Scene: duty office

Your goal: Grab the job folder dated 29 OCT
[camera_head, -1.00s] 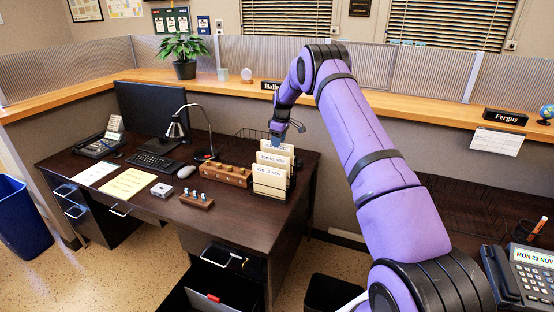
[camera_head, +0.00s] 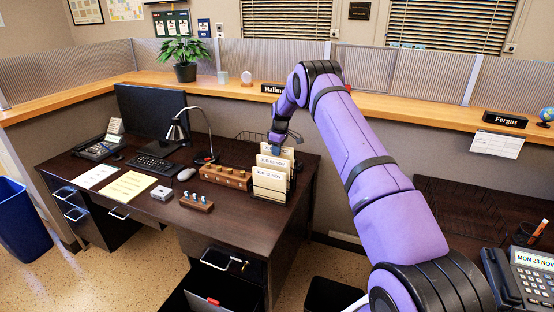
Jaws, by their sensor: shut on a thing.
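Cream job folders stand upright in a dark rack (camera_head: 292,180) on the right part of the dark desk. The front folder (camera_head: 268,199) reads JOB 12 NOV, and the one behind it (camera_head: 273,163) seems to read JOB 03 NOV. A rear folder (camera_head: 289,153) shows only a narrow part behind these, and its date cannot be read now. My gripper (camera_head: 277,148) is at the top edge of the rear folder, shut on it. The fingertips are small and partly hidden.
The desk (camera_head: 235,222) holds a wooden block (camera_head: 225,178) with knobs, a small stamp holder (camera_head: 197,203), a lamp (camera_head: 178,132) and a monitor (camera_head: 150,112) left of the rack. A wire basket (camera_head: 252,136) stands behind. An open drawer (camera_head: 215,295) is below.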

